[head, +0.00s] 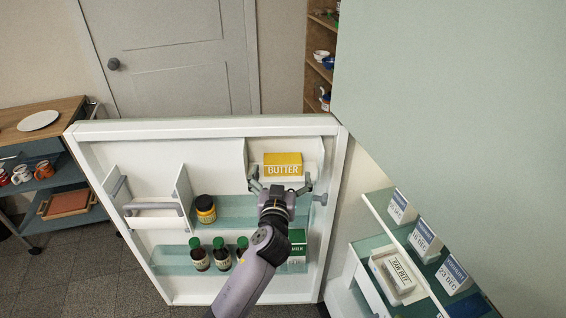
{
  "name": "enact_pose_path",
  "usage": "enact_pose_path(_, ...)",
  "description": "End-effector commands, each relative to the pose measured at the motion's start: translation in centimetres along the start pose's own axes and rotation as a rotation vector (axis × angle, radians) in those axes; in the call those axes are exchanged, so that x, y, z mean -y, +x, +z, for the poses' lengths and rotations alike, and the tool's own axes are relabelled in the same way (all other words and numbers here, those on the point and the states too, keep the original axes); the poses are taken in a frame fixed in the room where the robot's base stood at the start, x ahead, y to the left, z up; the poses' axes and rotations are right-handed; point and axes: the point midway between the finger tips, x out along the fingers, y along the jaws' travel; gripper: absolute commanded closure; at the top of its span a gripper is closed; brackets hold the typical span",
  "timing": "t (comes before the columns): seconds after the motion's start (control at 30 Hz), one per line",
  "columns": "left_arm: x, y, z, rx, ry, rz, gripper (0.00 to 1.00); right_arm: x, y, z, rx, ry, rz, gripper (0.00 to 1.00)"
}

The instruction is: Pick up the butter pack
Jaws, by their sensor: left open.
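The butter pack (283,164) is a yellow box with a white "BUTTER" label. It sits in the upper right compartment of the open fridge door (127,129). My left gripper (281,183) is open just in front of and below the pack, its two fingers spread to either side of the pack's lower edge. I cannot tell whether the fingers touch it. The gripper and arm hide part of the door shelves below. My right gripper is not in view.
A jar (205,209), several green-capped bottles and a milk carton (298,247) stand on the door shelves near my arm. The fridge interior at right holds a raw beef pack (399,273) and dated cartons. A trolley (40,125) stands at left.

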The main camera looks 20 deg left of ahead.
Motion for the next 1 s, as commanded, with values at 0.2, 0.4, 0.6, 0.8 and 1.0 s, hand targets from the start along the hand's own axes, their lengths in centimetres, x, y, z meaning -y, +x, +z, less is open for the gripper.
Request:
enact_pose_path(0.2, 0.2, 2.3, -0.1, 0.001, 0.002, -0.001, 0.00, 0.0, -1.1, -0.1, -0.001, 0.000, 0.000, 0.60)
enact_pose_path(0.4, 0.3, 5.0, 0.2, 0.001, 0.003, 0.000, 0.00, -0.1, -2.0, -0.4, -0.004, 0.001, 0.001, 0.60)
enact_pose_path(0.6, 0.3, 6.3, 0.4, 0.002, 0.000, 0.000, 0.00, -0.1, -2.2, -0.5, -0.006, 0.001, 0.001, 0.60)
enact_pose_path(0.8, 0.4, 6.3, 0.5, 0.002, 0.000, 0.000, 0.00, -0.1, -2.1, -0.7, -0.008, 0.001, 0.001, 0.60)
enact_pose_path(1.0, 0.4, 6.3, 0.5, 0.002, 0.000, 0.000, 0.13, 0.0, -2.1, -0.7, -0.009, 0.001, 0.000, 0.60)
